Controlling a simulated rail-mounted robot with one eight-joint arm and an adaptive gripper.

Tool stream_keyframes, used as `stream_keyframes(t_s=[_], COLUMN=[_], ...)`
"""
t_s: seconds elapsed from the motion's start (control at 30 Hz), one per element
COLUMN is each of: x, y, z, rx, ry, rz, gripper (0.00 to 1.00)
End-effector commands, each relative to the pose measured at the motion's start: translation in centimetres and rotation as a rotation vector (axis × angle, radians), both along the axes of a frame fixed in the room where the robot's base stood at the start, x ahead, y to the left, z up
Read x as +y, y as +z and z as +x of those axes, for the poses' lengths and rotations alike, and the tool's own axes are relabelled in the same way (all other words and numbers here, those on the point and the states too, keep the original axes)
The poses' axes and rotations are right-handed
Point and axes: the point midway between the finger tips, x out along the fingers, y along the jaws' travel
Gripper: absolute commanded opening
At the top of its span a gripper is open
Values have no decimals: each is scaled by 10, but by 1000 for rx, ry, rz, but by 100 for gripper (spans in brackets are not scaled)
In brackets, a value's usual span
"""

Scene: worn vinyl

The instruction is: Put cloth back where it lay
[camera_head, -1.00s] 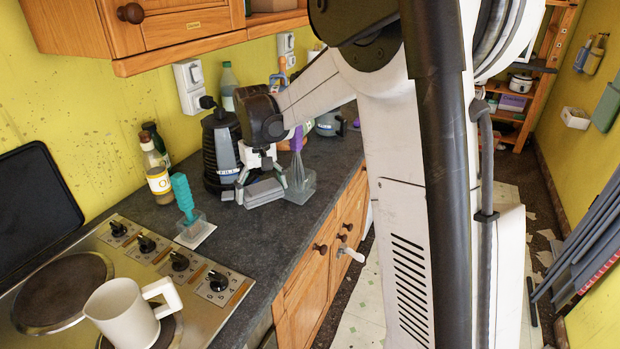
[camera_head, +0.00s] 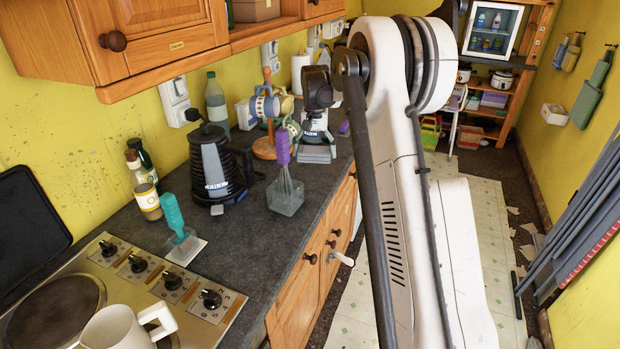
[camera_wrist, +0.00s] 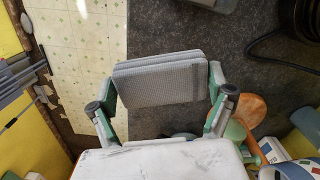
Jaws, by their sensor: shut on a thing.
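The cloth (camera_wrist: 160,82) is a grey, ribbed, folded pad. My gripper (camera_wrist: 162,84) is shut on it, with one green-tipped finger at each end in the wrist view. In the head view the cloth (camera_head: 316,154) shows below my gripper (camera_head: 317,142), over the dark countertop (camera_head: 270,235) near its front edge, past the mug tree. Whether the cloth touches the countertop or hangs just above it I cannot tell.
The mug tree (camera_head: 265,147) with several mugs stands left of my gripper. In the wrist view, bare countertop (camera_wrist: 245,60) lies right of the cloth and floor left.

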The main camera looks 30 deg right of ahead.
Motion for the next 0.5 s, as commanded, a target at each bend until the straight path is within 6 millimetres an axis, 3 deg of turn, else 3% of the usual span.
stream_keyframes(t_s=[0.2, 0.37, 0.5], x=[-1, -1, -1], y=[-6, -11, -29], z=[36, 46, 48], rx=[0, 0, 0], ry=[-221, -294, -306], rz=[0, 0, 0], gripper=[65, 65, 65])
